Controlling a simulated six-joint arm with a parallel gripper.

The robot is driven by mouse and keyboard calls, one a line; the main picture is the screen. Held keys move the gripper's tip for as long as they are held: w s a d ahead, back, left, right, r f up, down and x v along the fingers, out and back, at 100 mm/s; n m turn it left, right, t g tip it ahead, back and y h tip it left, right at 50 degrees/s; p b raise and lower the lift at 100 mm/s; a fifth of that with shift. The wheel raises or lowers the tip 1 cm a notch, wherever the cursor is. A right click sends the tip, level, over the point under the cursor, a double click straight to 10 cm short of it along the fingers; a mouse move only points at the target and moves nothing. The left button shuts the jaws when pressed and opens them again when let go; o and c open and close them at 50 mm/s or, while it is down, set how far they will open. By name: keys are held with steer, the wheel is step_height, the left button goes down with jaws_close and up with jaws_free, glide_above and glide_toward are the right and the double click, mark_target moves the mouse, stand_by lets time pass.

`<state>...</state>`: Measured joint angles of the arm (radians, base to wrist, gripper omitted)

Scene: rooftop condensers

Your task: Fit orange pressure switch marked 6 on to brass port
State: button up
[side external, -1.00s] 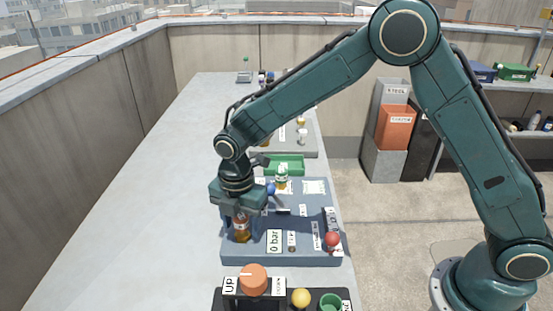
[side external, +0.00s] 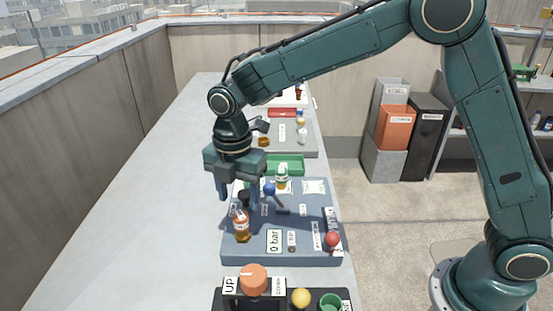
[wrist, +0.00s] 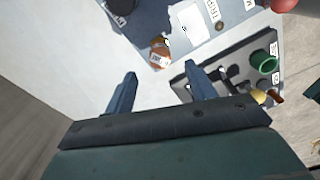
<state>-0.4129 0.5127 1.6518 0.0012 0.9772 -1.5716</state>
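The orange pressure switch (side external: 241,226) stands upright on the near left part of the blue-grey board (side external: 285,252), with a white label whose marking I cannot read. It also shows in the wrist view (wrist: 160,52), ahead of my fingers. The brass port under it cannot be made out. My gripper (side external: 238,196) is open, above and behind the switch, with its fingers apart and pointing down. In the wrist view nothing is between the fingers (wrist: 161,90). A black round part (side external: 244,198) shows between the fingers in the side view, probably on the board behind them.
A "0 bar" display (side external: 274,240), a red-knobbed lever (side external: 333,239) and a blue-knobbed lever (side external: 269,189) are on the board. A green-and-amber part (side external: 282,178) stands near a green tray (side external: 287,163). A control box (side external: 253,279) stands in front. The left bench is clear.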

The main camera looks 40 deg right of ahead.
step_height(320, 180, up, 6)
steer(key=shift+f, duration=0.2)
stand_by(0.5)
steer(key=s+d+r+m+t, duration=0.3)
steer(key=s+d+r+m, duration=0.7)
steer(key=s+d+m, duration=0.25)
steer(key=s+d+f+m+t, duration=0.1)
steer(key=s+d+m, duration=0.2)
steer(key=s+m, duration=0.2)
steer(key=s+d+f+m+t, duration=0.1)
steer(key=s+d+m, duration=0.2)
steer(key=s+m, duration=0.2)
steer(key=shift+s+d+f+t, duration=0.3)
steer(key=shift+s+d, duration=0.1)
steer(key=shift+s, duration=1.5)
steer(key=shift+c, duration=0.3)
